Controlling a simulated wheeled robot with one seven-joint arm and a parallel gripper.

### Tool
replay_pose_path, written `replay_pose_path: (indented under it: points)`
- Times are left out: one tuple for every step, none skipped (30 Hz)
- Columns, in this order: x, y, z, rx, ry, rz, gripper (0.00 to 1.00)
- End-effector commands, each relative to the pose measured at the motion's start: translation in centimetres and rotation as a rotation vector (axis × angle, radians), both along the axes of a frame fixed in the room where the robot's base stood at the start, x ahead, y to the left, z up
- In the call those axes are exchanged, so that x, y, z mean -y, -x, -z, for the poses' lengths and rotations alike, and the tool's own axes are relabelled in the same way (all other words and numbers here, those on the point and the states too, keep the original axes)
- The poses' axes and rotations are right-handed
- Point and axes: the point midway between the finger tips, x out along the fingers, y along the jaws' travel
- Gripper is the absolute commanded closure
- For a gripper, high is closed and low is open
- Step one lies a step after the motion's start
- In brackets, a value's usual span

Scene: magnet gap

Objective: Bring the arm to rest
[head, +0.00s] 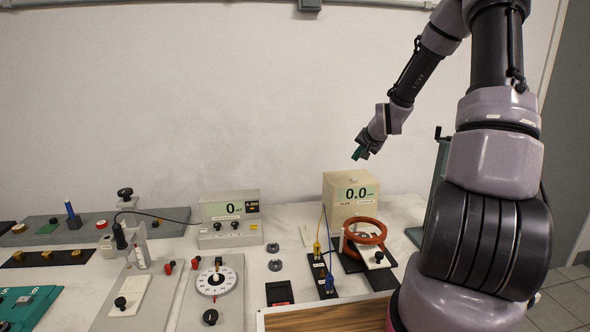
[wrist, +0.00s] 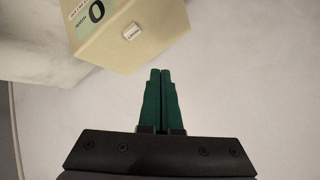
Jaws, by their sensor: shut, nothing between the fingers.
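My gripper (head: 357,153) is raised above the bench in the head view, in front of the pale wall and above the cream meter box (head: 350,190) that reads 0.0. Its green fingers (wrist: 161,100) show in the wrist view, pressed together with nothing between them. The wrist view also shows part of a cream box with a display (wrist: 120,30) beyond the fingertips. My gripper is apart from everything on the bench.
An orange-red ring coil (head: 369,231) stands below my gripper, next to blue and yellow leads. A second meter (head: 230,213), a white dial (head: 216,281) and a wooden-floored tray (head: 330,318) are on the bench. The air around my gripper is clear.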

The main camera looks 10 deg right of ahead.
Motion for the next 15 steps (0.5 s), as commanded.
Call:
replay_pose_path:
  points:
    - [-0.2, 0.2, -0.6, -0.002, 0.011, -0.007, 1.0]
    - [-0.4, 0.4, -0.9, -0.006, 0.02, -0.011, 1.0]
    - [-0.6, 0.8, -1.6, -0.013, 0.036, -0.021, 1.0]
    - [-0.9, 1.2, -2.1, -0.02, 0.048, -0.028, 1.0]
    - [-1.2, 1.7, -2.8, -0.028, 0.063, -0.035, 1.0]
    - [-1.6, 2.4, -3.7, -0.039, 0.084, -0.047, 1.0]
    - [-1.9, 3.0, -4.5, -0.048, 0.1, -0.055, 1.0]
    - [-2.2, 3.6, -5.4, -0.057, 0.116, -0.062, 1.0]
    - [-2.6, 4.5, -6.4, -0.069, 0.137, -0.073, 1.0]
    - [-2.9, 5.3, -7.2, -0.077, 0.151, -0.078, 1.0]
    - [-3.2, 6.0, -8.0, -0.084, 0.164, -0.085, 1.0]
    - [-3.6, 6.9, -9.1, -0.094, 0.18, -0.091, 1.0]
    - [-4.0, 7.7, -9.8, -0.1, 0.192, -0.098, 1.0]
    - [-4.2, 8.5, -10.6, -0.106, 0.202, -0.101, 1.0]
    - [-4.6, 9.6, -11.6, -0.114, 0.214, -0.107, 1.0]
